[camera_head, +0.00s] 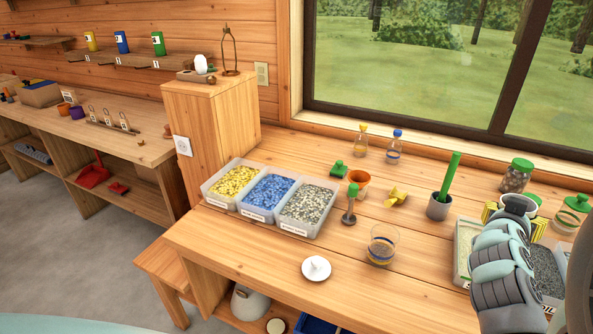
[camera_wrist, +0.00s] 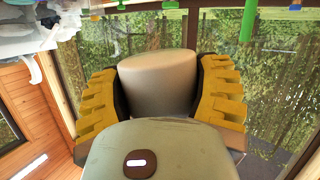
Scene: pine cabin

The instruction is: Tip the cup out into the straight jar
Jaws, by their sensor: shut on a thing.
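My gripper (camera_head: 515,214) is at the right of the head view, above the table's right end. Its yellow ridged fingers are shut on a grey-beige cup (camera_head: 519,203), which also fills the middle of the wrist view (camera_wrist: 158,82) between the two fingers (camera_wrist: 160,95). The cup's contents are hidden, and I cannot tell its tilt exactly. A clear, straight-sided glass jar (camera_head: 382,246) with blue and yellow bands stands open on the table, left of my gripper and apart from it. Its lower part looks brownish.
A white knobbed lid (camera_head: 316,269) lies near the front edge. Three bins (camera_head: 287,207) of yellow, blue and grey bits stand left. A grey pot (camera_head: 439,207) with a green stick, an orange pot (camera_head: 358,181) and green-lidded jars (camera_head: 516,176) stand behind. Trays (camera_head: 546,275) lie under my arm.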

